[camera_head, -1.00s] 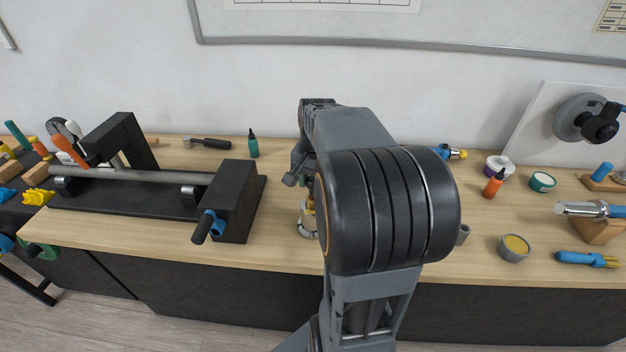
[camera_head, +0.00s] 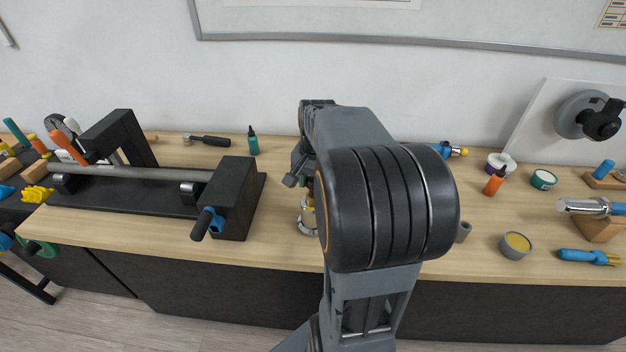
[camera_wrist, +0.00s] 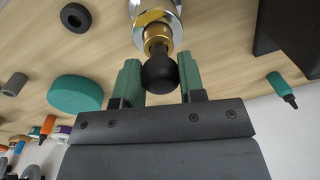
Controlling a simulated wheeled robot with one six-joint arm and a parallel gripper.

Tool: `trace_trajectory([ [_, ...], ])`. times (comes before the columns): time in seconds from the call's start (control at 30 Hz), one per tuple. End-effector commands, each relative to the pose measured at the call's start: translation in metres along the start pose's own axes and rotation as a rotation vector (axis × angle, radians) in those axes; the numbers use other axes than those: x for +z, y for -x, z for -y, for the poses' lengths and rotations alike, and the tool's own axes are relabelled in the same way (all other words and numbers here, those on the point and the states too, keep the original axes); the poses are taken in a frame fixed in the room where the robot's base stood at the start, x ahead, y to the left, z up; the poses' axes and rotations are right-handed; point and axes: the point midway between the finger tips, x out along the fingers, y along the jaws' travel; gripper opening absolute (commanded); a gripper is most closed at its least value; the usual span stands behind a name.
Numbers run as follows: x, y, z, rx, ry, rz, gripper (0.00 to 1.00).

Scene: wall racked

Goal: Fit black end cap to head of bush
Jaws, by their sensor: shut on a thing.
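The black end cap (camera_wrist: 159,76) is a dark rounded piece between the green fingers of my gripper (camera_wrist: 158,68) in the wrist view. My gripper is shut on it. The brass bush (camera_wrist: 157,38) lies right beyond the cap, in line with it, and rises from a shiny metal ring base. The cap overlaps the bush's near end in this view, and I cannot tell whether it is seated on it. In the head view the bush (camera_head: 308,213) stands on the bench, partly hidden by my arm. The cap is hidden there.
A black fixture with a crank block (camera_head: 232,190) and a long grey bar stands left on the bench. A teal bottle (camera_head: 253,142) stands behind. An orange bottle (camera_head: 495,182), a grey cup (camera_head: 514,246) and a blue brush (camera_head: 585,257) are at right. A teal disc (camera_wrist: 76,94) is near my gripper.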

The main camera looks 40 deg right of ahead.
Motion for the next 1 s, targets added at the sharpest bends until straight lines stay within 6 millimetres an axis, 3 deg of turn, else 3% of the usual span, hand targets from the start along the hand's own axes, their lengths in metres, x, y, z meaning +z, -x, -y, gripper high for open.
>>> trace_trajectory([
  [0.67, 0.0, -0.018, -0.001, 0.0, 0.0, -0.001, 0.1],
  [0.7, 0.0, -0.016, -0.001, 0.0, 0.0, -0.001, 0.4],
  [1.0, 0.0, -0.016, -0.001, 0.0, 0.0, -0.001, 0.66],
])
